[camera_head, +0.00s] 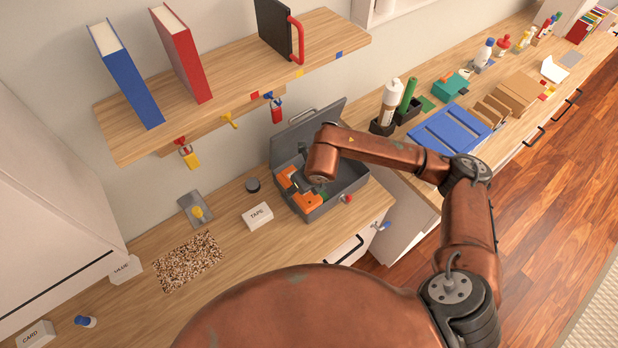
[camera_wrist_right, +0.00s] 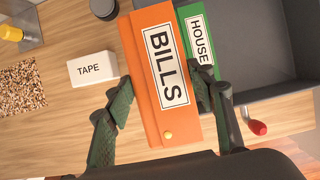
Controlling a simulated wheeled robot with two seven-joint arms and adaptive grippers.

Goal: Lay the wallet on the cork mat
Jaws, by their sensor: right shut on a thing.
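An orange wallet labelled BILLS (camera_wrist_right: 165,75) is between the fingers of my right gripper (camera_wrist_right: 168,100), which is shut on it. In the head view the orange wallet (camera_head: 306,201) shows at the open grey metal box (camera_head: 345,196), partly hidden by my right wrist. My right gripper is mostly hidden there under the wrist. A green wallet labelled HOUSE (camera_wrist_right: 198,40) lies beside the orange one in the box. The cork mat (camera_head: 190,262) is a flat speckled rectangle on the counter, left of the box, with nothing on it. My left gripper is not in view.
A white TAPE box (camera_head: 257,216) and a dark round tin (camera_head: 253,185) stand between the grey box and the mat. A grey plate with a yellow knob (camera_head: 196,211) lies behind the mat. A shelf (camera_head: 235,85) with books and hanging padlocks overhangs the counter.

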